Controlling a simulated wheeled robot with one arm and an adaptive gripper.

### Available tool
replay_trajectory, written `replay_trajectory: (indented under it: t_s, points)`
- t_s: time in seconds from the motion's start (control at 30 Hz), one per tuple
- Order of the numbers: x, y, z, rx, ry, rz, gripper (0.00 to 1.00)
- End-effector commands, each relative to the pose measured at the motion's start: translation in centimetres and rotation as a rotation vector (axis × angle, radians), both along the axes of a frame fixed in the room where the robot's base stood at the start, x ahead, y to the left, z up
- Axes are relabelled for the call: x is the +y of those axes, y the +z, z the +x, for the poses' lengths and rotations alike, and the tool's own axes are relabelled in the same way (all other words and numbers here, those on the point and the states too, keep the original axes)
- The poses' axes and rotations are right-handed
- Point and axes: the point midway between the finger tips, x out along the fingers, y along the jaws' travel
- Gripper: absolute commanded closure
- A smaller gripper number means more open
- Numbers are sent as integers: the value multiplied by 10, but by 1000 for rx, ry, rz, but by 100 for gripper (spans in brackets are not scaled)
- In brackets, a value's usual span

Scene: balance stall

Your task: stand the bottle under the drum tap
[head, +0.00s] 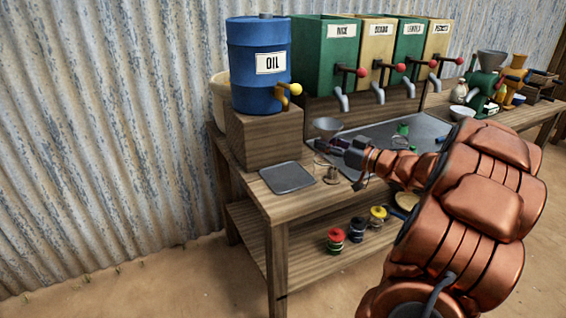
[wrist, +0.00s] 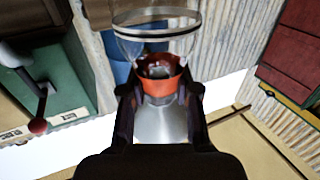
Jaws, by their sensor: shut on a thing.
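The blue drum (head: 258,85) labelled OIL stands on a wooden block, with its yellow tap (head: 282,100) at the front right. A square grey tray (head: 287,178) lies on the table below the tap. My gripper (head: 322,146) is to the right of the tray. It is shut on the clear bottle at its orange-red collar (wrist: 160,85). The bottle's clear body (wrist: 155,35) shows at the top of the inverted wrist view. A grey funnel (head: 327,124) sits on the bottle's neck and also shows in the wrist view (wrist: 160,125). Whether the bottle touches the table is unclear.
Green and tan dispensers (head: 325,55) with red-knobbed taps stand right of the drum. A small brass-coloured piece (head: 331,176) stands close to my gripper. A dark mat (head: 425,128) with small items lies behind. Jars (head: 335,238) sit on the lower shelf. The tray is empty.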

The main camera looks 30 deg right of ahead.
Motion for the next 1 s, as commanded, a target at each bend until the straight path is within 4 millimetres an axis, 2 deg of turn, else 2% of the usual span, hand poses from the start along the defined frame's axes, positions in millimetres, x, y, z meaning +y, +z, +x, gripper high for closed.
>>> replay_trajectory:
  t_s: [0.8,1.0]
  points:
    - [35,-11,123,-2,3,1,100]
    - [40,-14,144,-1,1,0,100]
